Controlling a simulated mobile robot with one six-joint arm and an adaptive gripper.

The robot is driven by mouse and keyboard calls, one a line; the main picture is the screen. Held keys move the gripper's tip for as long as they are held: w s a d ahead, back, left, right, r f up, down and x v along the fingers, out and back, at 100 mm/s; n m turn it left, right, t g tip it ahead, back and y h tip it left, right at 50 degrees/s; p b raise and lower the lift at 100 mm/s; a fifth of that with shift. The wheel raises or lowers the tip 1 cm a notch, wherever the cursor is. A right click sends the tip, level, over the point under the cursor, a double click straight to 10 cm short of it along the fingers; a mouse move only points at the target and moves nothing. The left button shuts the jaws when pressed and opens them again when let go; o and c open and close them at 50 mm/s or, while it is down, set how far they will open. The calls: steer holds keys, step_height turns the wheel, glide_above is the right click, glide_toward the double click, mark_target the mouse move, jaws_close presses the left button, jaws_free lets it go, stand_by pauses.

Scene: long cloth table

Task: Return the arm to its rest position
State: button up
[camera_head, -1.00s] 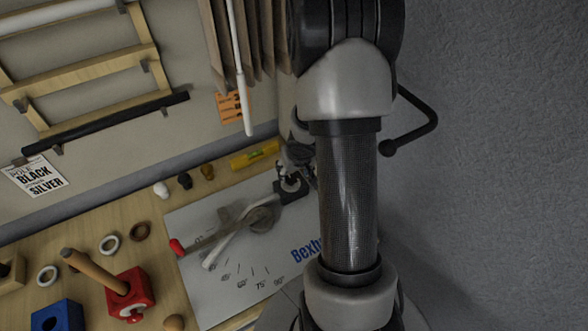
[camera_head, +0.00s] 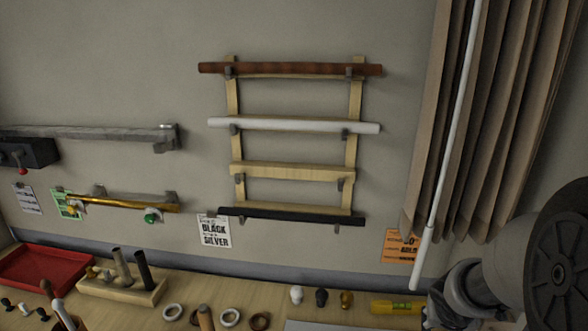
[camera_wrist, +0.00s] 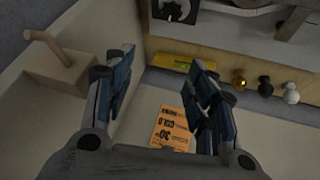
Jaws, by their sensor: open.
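My gripper (camera_wrist: 163,88) is open and empty in the wrist view, its two blue-and-dark fingers well apart. It faces the wall, and an orange sign (camera_wrist: 174,130) shows upside down behind the gap between the fingers. My arm fills the lower right of the head view, in front of the pleated curtain. The fingers cannot be made out clearly there.
A yellow level (camera_head: 397,307) and several small knobs (camera_head: 321,297) stand along the back of the table. The curtain (camera_head: 478,130) hangs close to my arm, with a white wand (camera_head: 440,190). A wall rack (camera_head: 290,170) holds bars. A red tray (camera_head: 45,268) is far left.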

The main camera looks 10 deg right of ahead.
steer(key=s+a+r+n+y+b, duration=0.2)
steer(key=s+a+r, duration=0.2)
steer(key=s+a, duration=0.4)
steer(key=s+a+r+n+y+b, duration=0.2)
steer(key=s+a, duration=0.7)
steer(key=a, duration=0.6)
steer(key=shift+r+n+b, duration=0.3)
steer(key=shift+r+b, duration=0.2)
steer(key=shift+r, duration=0.4)
steer(key=shift+a, duration=0.1)
